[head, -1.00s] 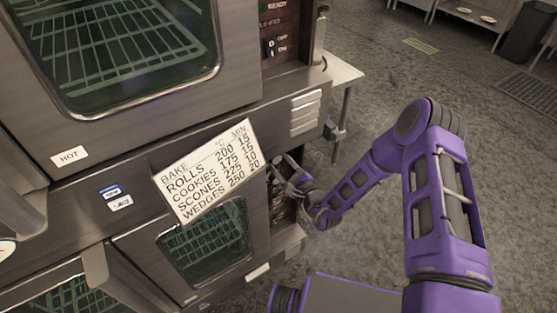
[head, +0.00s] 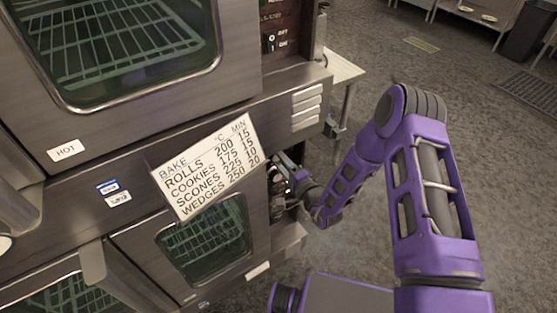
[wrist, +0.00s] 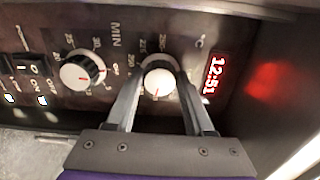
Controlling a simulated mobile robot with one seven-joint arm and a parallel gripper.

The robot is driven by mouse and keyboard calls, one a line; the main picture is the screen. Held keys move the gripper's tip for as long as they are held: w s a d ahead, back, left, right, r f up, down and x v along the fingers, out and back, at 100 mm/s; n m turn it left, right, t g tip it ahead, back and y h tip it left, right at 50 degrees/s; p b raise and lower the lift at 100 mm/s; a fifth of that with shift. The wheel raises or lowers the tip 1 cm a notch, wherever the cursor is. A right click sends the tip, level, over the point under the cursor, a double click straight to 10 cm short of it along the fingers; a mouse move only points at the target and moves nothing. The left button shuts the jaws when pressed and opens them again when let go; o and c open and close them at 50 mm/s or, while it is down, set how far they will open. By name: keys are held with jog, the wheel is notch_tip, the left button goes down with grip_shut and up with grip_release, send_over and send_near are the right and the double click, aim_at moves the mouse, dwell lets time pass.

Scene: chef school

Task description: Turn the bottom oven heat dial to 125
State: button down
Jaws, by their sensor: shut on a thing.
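The heat dial (wrist: 160,82), a round silver-faced knob with a red pointer line, is on the dark control panel under a "°C" mark in the wrist view. My gripper (wrist: 158,76) has one finger on each side of it and is shut on it. The red pointer points toward the bottom of the wrist view. Some scale numbers around the dial show, but the lower ones are hidden by the fingers. In the head view my gripper (head: 285,180) is at the lower oven's panel, right of the oven door, and the dial is hidden there.
A minute timer dial (wrist: 84,72) is left of the heat dial, with switches (wrist: 30,68) further left. A white bake sign (head: 206,168) hangs by the lower oven door (head: 205,243).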

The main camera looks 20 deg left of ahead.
jog(key=shift+n, duration=0.6)
jog(key=shift+c, duration=1.4)
grip_release()
jog(key=shift+s+d, duration=0.1)
jog(key=v, duration=1.7)
jog(key=shift+s, duration=0.15)
